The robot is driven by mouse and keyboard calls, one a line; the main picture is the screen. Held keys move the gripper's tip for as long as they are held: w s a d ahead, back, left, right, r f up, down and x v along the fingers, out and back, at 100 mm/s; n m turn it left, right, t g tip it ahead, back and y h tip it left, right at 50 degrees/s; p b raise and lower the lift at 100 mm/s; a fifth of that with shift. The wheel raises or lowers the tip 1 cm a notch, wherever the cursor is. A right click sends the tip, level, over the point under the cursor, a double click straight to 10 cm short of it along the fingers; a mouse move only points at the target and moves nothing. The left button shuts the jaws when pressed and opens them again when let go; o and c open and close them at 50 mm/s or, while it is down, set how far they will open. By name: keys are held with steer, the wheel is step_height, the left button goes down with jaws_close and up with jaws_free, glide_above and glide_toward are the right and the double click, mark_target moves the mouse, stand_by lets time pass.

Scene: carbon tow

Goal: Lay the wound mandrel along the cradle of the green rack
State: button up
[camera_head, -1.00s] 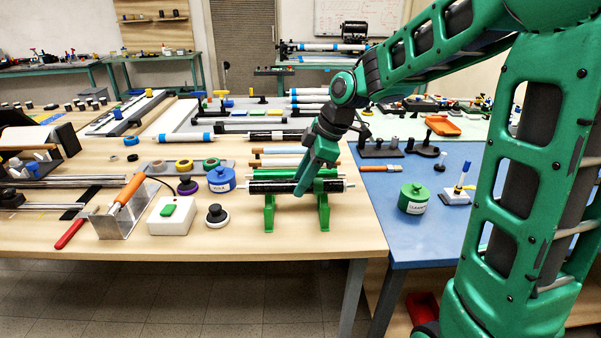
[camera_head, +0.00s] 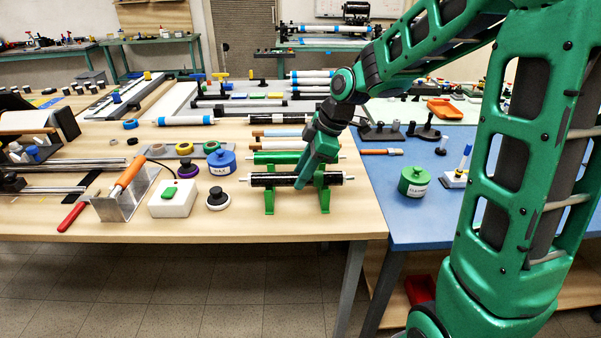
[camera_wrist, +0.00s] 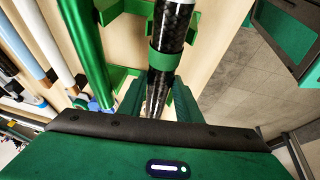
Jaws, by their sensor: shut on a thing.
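The wound mandrel (camera_head: 275,181) is a black, glossy carbon tube with pale shaft ends. It lies roughly level, left to right, over the front of the green rack (camera_head: 269,202). My gripper (camera_head: 303,182) is shut on the mandrel right of its middle, coming down from above. In the wrist view the mandrel (camera_wrist: 173,22) runs down between my fingers, and a green band crosses it. Green rack parts (camera_wrist: 118,10) show beside it. I cannot tell whether the mandrel touches the cradle; my fingers hide part of it.
A shiny green tube (camera_head: 270,157) lies parallel just behind the mandrel. A black knob (camera_head: 217,199), white box (camera_head: 173,199) and blue pot (camera_head: 221,161) stand to the left. A green pot (camera_head: 413,181) stands on the blue mat to the right. Bare table lies in front of the rack.

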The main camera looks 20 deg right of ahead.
steer(key=shift+f, duration=0.45)
steer(key=o, duration=1.3)
steer(key=shift+o, duration=0.2)
steer(key=v, duration=1)
steer(key=shift+d+r, duration=0.1)
steer(key=shift+r, duration=0.25)
steer(key=s+d+f+m+g+h, duration=0.1)
steer(key=s+d+f+m, duration=0.1)
steer(key=s+d+m, duration=0.2)
steer(key=s+d+f+m+h, duration=0.1)
steer(key=s+d+f+m, duration=0.2)
steer(key=s+m, duration=0.7)
steer(key=s+d+f+m+g+h, duration=0.1)
steer(key=s+d+m, duration=0.6)
steer(key=s, duration=0.7)
steer(key=shift+s+f+g+h, duration=0.2)
steer(key=shift+f+g+h, duration=0.15)
steer(key=shift+f, duration=0.4)
